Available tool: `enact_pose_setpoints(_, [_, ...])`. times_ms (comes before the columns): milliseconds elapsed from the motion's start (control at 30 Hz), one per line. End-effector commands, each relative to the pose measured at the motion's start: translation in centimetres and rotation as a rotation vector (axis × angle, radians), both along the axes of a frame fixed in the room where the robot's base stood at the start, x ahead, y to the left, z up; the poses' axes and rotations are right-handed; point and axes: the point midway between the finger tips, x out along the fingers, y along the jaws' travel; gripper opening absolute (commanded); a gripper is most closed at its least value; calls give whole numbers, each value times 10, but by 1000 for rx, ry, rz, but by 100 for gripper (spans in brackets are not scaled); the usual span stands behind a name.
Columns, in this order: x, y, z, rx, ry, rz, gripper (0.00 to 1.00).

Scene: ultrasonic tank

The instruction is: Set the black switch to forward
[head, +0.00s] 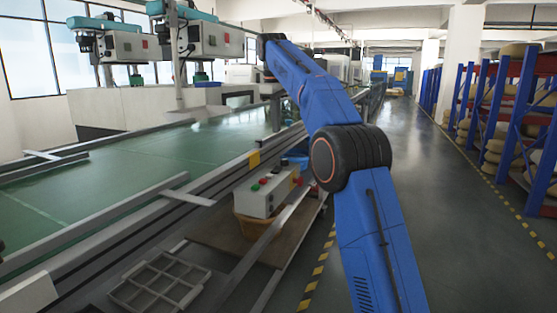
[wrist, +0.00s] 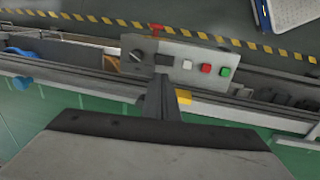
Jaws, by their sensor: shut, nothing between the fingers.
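A grey control box (wrist: 180,60) shows in the wrist view with a round black switch (wrist: 138,56) at its left end. The switch's setting and any labels are too small to read. To its right are a dark rectangle, a white button (wrist: 187,64), a red button (wrist: 206,68) and a green button (wrist: 225,71). My gripper (wrist: 162,82) is shut and empty, its tips appearing just below the box, right of the switch. I cannot tell whether they touch the box. The control box (head: 264,194) also shows in the head view beside the conveyor; my gripper is hidden there.
The green conveyor (head: 130,160) with metal rails runs along the left. A grey grid tray (head: 158,284) lies low at the front. Blue racks (head: 510,110) stand at the right. The aisle floor (head: 420,190) between is clear, edged by yellow-black tape.

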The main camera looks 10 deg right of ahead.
Motion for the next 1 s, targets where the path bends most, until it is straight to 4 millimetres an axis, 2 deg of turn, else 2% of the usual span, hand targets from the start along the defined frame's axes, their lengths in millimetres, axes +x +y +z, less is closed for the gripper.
enact_pose_setpoints(300, [0,0,0,0,0,0,0])
enact_pose_setpoints(467, [1,-1,-7,0,0,0,0])
enact_pose_setpoints(667, [3,-3,-32,-1,2,0,0])
enact_pose_setpoints(1000, [9,-8,-90,0,3,0,0])
